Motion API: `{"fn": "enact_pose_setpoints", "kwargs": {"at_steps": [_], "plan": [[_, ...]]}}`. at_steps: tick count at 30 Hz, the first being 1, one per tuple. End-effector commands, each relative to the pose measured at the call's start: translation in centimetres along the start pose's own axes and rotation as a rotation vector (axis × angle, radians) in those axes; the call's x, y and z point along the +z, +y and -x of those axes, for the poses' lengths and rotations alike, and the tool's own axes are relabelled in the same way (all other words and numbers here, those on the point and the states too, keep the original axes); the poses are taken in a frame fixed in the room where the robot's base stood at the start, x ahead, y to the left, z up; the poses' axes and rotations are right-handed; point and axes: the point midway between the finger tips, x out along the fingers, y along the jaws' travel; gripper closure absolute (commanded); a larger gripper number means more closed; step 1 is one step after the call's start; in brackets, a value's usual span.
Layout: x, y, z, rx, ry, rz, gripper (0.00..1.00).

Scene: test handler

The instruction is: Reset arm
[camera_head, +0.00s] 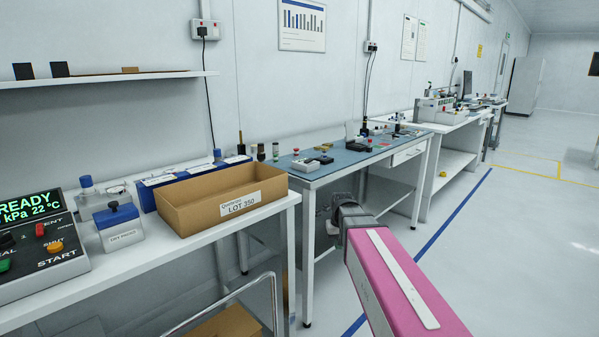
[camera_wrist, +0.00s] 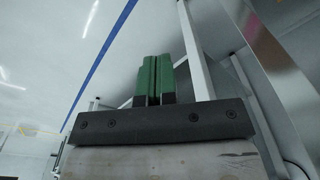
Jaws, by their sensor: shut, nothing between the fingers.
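My gripper (camera_wrist: 154,58) shows in the wrist view with its two green fingers side by side and closed, nothing between them. In the head view my pink arm reaches up from the bottom right, and its dark grey end is in front of the blue-topped bench (camera_head: 345,160), beside the bench's legs. The fingers cannot be made out there. The arm's end is over the floor side of the benches, apart from the objects on them.
A cardboard box (camera_head: 222,215) labelled LOT 350, a blue-lidded container (camera_head: 118,228) and a control panel (camera_head: 40,240) stand on the near white bench. A metal rail (camera_head: 272,290) is below. Open floor (camera_head: 500,250) lies to the right.

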Motion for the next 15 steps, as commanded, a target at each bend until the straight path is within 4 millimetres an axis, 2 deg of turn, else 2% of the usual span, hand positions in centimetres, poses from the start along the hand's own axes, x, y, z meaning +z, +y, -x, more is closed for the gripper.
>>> {"fn": "enact_pose_setpoints", "kwargs": {"at_steps": [1,9,15], "plan": [[2.3,0.5,-1.5,0.001,-0.011,-0.012,1.00],[10.5,2.5,-7.8,0.004,-0.039,-0.065,1.00],[14.1,3.1,-10.2,0.005,-0.051,-0.090,1.00]]}}
